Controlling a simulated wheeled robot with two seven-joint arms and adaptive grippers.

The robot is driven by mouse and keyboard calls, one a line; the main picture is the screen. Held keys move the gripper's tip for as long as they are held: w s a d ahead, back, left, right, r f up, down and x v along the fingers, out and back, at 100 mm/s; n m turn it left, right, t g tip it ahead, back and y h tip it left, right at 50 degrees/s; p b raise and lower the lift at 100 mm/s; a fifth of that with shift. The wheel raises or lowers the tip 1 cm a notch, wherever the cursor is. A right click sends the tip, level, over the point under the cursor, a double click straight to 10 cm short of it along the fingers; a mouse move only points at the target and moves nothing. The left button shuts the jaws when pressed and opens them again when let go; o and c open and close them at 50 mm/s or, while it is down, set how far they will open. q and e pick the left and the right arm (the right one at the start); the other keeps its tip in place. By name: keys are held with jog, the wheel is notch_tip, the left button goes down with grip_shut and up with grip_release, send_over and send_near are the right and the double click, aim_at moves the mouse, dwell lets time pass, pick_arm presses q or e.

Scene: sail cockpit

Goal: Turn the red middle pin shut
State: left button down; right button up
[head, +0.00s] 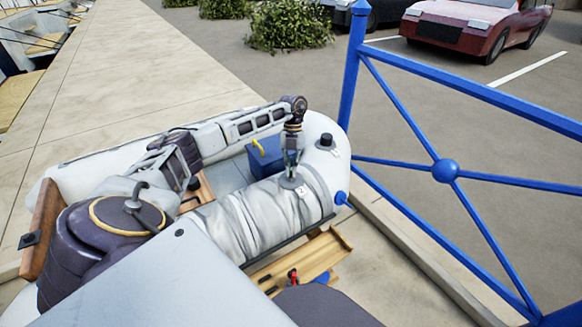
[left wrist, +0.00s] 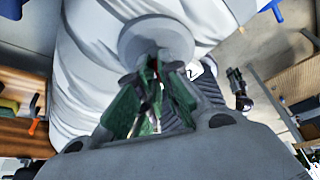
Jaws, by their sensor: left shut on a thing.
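My left gripper (head: 291,172) points down at the top of the boat's pale tube and is shut at a round grey valve base (head: 291,182). In the left wrist view, its green-lined fingers (left wrist: 150,105) close just at the pale disc (left wrist: 155,40). A thin reddish sliver, which I take for the red middle pin (left wrist: 154,86), shows between them; most of it is hidden by the fingers. A small white label with a 2 (left wrist: 194,70) is beside the disc. How far the pin is turned cannot be seen. My right gripper is not in view.
A black-capped valve (head: 326,141) stands farther back on the tube. A blue box (head: 267,158) with a yellow handle is inside the boat. A wooden tray (head: 330,247) and a small red and black item (head: 293,276) are in front. A blue railing (head: 460,171) stands right.

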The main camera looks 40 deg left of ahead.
pick_arm(q)
jog(key=shift+w+r+m+y+p, duration=0.15)
jog(key=shift+m+y+p, duration=0.25)
jog(key=shift+m, duration=0.5)
jog(key=shift+d+m+g+y+p, duration=0.1)
jog(key=shift+m+g+y+p, duration=0.25)
jog(key=shift+m, duration=0.85)
jog(key=m+y+p, duration=0.1)
jog(key=m, duration=0.3)
jog(key=shift+d+y, duration=0.15)
jog(key=shift+y, duration=0.2)
jog(key=shift+m+y+p, duration=0.4)
jog(key=shift+m, duration=0.8)
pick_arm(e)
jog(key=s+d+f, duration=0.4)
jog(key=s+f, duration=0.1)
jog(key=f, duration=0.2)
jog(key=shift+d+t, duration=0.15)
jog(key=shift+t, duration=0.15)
pick_arm(q)
jog(key=shift+d, duration=0.1)
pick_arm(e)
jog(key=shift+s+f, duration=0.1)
pick_arm(q)
jog(key=c, duration=1.6)
grip_release()
